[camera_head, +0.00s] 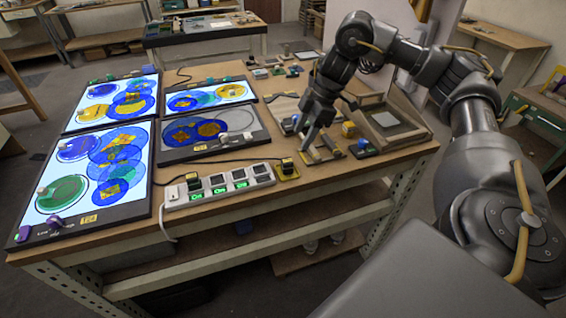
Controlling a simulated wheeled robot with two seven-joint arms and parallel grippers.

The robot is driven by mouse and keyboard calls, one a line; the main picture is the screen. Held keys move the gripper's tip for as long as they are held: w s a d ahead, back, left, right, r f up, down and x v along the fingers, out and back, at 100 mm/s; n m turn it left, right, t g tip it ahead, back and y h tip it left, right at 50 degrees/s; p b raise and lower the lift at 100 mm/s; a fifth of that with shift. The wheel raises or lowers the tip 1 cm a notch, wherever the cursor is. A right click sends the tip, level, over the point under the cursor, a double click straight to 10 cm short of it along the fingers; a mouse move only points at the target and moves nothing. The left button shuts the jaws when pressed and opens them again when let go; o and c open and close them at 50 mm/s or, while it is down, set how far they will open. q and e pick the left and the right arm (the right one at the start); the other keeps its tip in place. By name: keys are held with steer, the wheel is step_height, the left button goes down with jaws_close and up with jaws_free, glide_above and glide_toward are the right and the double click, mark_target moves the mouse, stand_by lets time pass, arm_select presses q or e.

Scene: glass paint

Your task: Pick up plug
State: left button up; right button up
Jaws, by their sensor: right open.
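A black plug (287,163) stands on a small yellow base (289,175) just right of the white power strip. The power strip (218,188) lies along the front of the table with green "On" labels, and another black plug (193,180) sits at its left end. My right gripper (306,146) reaches down from above, a little behind and right of the plug on the yellow base. It is open and appears empty; I cannot tell whether it touches anything. My left gripper is out of view.
Three lit panels with blue, yellow and green discs (112,158) cover the table's left, next to an unlit panel (212,132). A wooden frame (323,152), a small dark device (362,148) and a tray (392,122) stand on the right. The front table edge is close.

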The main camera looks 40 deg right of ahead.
steer(key=b, duration=0.1)
glide_above(290, 160)
steer(key=d, duration=0.2)
steer(key=f, duration=0.2)
steer(key=s+f, duration=0.1)
steer(key=f, duration=0.1)
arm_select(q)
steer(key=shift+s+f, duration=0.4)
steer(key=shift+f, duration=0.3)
arm_select(e)
steer(key=shift+w+a+f, duration=0.1)
steer(key=shift+a+f, duration=0.15)
steer(key=shift+f, duration=0.3)
steer(key=shift+p+x, duration=0.3)
steer(key=shift+x, duration=2.3)
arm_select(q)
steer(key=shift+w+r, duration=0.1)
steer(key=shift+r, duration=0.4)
arm_select(e)
steer(key=shift+d, duration=0.1)
steer(key=c, duration=1.1)
